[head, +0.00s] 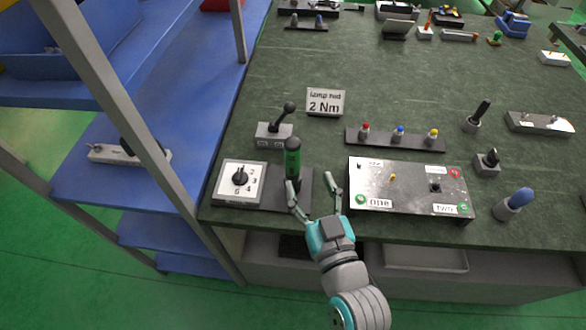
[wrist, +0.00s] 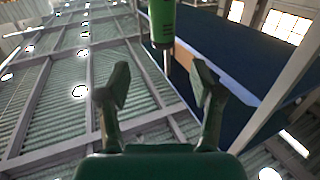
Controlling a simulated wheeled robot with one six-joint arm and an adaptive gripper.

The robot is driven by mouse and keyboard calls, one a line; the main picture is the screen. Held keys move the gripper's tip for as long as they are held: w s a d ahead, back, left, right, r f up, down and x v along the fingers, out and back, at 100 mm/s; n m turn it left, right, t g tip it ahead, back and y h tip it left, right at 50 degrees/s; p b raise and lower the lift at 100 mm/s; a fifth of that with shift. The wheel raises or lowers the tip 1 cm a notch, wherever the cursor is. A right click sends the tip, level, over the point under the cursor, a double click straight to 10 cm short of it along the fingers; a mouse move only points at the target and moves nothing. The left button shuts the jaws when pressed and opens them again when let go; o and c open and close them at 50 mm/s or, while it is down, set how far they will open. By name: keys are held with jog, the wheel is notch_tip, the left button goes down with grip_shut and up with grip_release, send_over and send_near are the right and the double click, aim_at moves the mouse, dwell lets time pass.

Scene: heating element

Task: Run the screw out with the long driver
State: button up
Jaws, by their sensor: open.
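A driver with a green handle (head: 293,158) stands upright at the dark plate near the bench's front left. In the wrist view its green handle (wrist: 162,22) and short grey shaft show ahead, beyond the fingertips. My gripper (head: 309,181) is open and empty, just right of and in front of the driver, with its left finger close to it. Its two spread fingers also show in the wrist view (wrist: 160,72). A metal panel box (head: 410,186) lies to the right, with a small yellow part (head: 392,178) and a black fitting (head: 435,187). I cannot tell which part is the screw.
A dial box (head: 240,182) stands left of the driver. Behind are a lever block (head: 275,131), a "2 Nm" sign (head: 325,103) and a rack (head: 393,144) of coloured pieces. A shelf post (head: 140,140) stands left. The bench middle (head: 400,90) is clear.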

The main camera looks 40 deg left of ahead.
aim_at(295, 151)
jog(key=shift+r+x, duration=0.15)
jog(key=shift+x, duration=2.6)
jog(key=shift+r+x, duration=0.15)
jog(key=shift+x, duration=2.55)
jog(key=shift+s+a, duration=0.15)
jog(key=shift+c, duration=0.3)
grip_shut()
